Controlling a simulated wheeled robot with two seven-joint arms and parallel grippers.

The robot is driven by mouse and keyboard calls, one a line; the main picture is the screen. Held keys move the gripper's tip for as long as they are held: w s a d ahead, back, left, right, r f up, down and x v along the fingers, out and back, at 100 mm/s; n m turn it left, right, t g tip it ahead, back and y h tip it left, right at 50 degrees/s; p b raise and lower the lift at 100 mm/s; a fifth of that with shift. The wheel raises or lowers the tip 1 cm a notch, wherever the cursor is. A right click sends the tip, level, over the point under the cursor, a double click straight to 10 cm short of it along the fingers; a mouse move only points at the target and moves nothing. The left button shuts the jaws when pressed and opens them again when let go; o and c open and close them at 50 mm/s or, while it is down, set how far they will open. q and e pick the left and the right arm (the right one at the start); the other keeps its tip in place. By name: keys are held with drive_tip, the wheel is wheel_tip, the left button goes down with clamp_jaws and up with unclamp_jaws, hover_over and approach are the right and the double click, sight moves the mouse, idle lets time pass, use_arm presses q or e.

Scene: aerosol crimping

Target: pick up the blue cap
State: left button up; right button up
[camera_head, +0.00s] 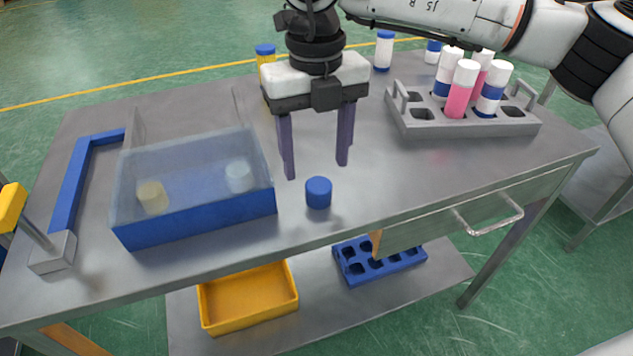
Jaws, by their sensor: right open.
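The blue cap (318,192) stands on the grey metal table, just right of the clear-walled blue bin. My right gripper (316,171) comes in from the upper right and points down. Its two dark purple fingers are spread apart with nothing between them. The fingertips are above and behind the cap in the picture, and the cap is not between them. My left gripper is not in the view.
The blue bin (196,222) holds a yellowish cap and a whitish cap. A grey rack (462,127) with several capped bottles stands at the right. A yellow bottle with a blue cap (265,52) stands behind my gripper. The table (400,185) is clear right of the cap.

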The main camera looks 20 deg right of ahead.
sight(318, 185)
drive_tip(key=shift+s+d+f+p, duration=0.1)
drive_tip(key=shift+f+p, duration=0.05)
drive_tip(key=shift+f, duration=1.45)
drive_tip(key=shift+s+d+f+p, duration=0.1)
drive_tip(key=shift+f+p, duration=0.05)
drive_tip(key=shift+f, duration=1.4)
drive_tip(key=c, duration=1.1)
